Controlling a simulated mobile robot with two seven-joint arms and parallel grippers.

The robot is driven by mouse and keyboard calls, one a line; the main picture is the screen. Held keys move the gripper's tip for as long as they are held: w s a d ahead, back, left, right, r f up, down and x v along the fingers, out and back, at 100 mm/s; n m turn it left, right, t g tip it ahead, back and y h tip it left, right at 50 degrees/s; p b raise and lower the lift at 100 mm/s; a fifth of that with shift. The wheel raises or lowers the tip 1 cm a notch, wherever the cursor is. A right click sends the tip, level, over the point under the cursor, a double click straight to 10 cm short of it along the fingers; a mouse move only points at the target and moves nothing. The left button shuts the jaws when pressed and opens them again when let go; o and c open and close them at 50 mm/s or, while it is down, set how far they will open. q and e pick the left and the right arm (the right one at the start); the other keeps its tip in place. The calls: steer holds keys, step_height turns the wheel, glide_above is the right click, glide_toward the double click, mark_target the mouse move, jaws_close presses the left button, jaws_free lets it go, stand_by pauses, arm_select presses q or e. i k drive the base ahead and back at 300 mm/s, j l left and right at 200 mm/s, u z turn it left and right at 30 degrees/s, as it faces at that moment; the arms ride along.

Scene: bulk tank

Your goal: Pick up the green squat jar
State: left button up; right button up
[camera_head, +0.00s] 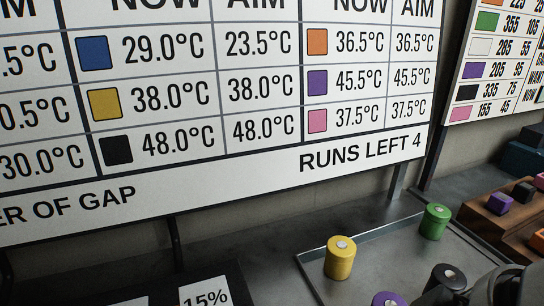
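The green squat jar (435,221) is a short upright cylinder with a pale button on its lid. It stands on the grey metal tray (385,240), near the tray's back right corner. Nothing touches it, and no gripper is near it. Neither gripper's fingers show. A rounded dark grey shape at the bottom right corner may be part of my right arm.
A yellow jar (340,257) stands left of the green one. A black jar (443,286) and a purple jar (386,299) are nearer, at the bottom edge. A brown wooden rack (490,220) with small coloured blocks is to the right. A temperature board (230,170) rises behind.

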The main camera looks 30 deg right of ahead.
mark_target(436, 216)
steer(key=l+z, duration=0.1)
steer(key=z, duration=0.4)
steer(key=l+z, duration=0.1)
steer(key=z, duration=0.35)
steer(key=i+l+z, duration=0.1)
steer(key=z, duration=0.4)
steer(key=l+z, duration=0.1)
steer(key=z, duration=0.4)
